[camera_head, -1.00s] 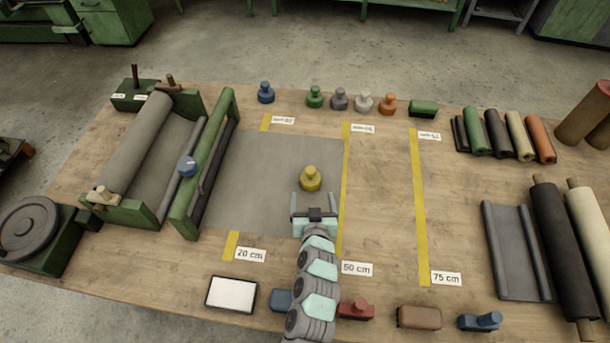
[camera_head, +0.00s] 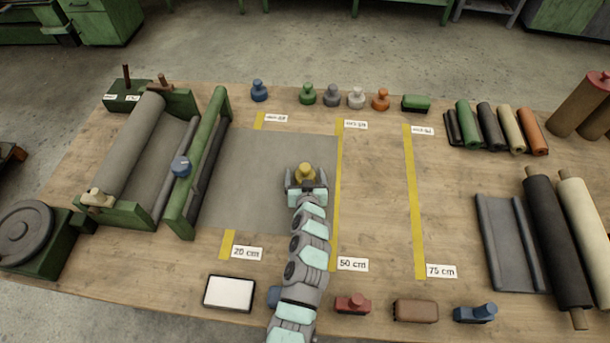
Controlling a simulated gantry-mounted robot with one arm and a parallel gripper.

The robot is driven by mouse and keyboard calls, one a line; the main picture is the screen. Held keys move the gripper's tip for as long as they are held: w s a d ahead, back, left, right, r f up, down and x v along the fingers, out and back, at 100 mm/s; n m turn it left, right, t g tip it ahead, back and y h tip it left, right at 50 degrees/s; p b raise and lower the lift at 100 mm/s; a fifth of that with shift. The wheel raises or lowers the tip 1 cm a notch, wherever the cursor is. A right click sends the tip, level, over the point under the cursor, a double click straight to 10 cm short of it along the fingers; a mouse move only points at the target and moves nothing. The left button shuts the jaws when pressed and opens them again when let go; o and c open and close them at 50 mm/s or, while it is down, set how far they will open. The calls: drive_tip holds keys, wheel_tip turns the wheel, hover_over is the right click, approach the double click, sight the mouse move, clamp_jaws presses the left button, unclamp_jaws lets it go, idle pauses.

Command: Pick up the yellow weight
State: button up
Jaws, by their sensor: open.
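The yellow weight (camera_head: 305,171) stands upright on the grey sheet (camera_head: 250,180), near the sheet's right edge and the 50 cm tape line. My gripper (camera_head: 305,178) is open, with its fingers at the left and right sides of the weight. The gripper hides the weight's lower front. I cannot tell whether the fingers touch it.
A roller stand with a green bar (camera_head: 205,160) stands left of the sheet. Blue (camera_head: 259,91), green (camera_head: 307,94), grey (camera_head: 332,95), white (camera_head: 356,97) and orange (camera_head: 380,99) weights line the back edge. Rolls (camera_head: 555,240) lie at the right. The table between the 50 and 75 cm tapes is clear.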

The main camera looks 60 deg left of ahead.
drive_tip(key=shift+w+a, duration=0.1)
drive_tip(key=shift+a, duration=0.1)
drive_tip(key=shift+d, duration=0.1)
clamp_jaws()
idle(0.7)
